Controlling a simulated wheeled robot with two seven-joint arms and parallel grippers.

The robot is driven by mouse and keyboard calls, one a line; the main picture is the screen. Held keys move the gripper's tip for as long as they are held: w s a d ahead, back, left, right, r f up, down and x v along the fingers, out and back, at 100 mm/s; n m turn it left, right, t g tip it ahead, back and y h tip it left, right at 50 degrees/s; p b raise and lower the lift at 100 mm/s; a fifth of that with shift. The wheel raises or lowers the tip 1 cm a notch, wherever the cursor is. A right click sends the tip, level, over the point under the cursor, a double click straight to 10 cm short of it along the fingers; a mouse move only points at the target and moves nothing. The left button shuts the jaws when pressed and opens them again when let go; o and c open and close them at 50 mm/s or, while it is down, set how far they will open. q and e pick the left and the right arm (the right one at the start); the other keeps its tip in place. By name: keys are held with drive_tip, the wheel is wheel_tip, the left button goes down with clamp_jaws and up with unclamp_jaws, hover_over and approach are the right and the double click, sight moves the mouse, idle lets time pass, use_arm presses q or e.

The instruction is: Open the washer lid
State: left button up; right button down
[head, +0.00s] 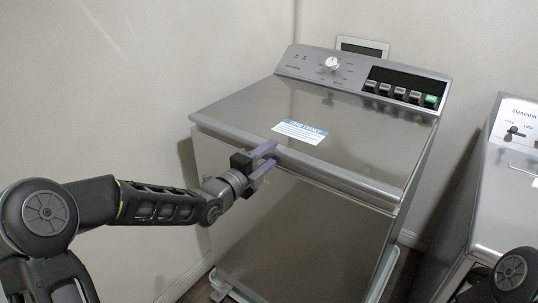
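The washer is a grey metal top-loader against the wall in the head view. Its lid (345,122) is a flat top panel lying shut, with a blue and white label (300,132) near its front edge. My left gripper (273,153) is at the lid's front edge, left of its middle. Its two purple fingers are apart, one at the top of the lid's front lip and one lower in front of it. I cannot tell whether they touch the lid. My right gripper is out of view; only part of my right arm shows at the bottom right.
The washer's control panel (362,78) with a knob and buttons stands at the lid's back edge. A second grey appliance (508,190) stands to the right, with a narrow floor gap between. Walls close in behind and to the left.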

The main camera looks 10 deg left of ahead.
use_arm(q)
clamp_jaws()
idle(1.3)
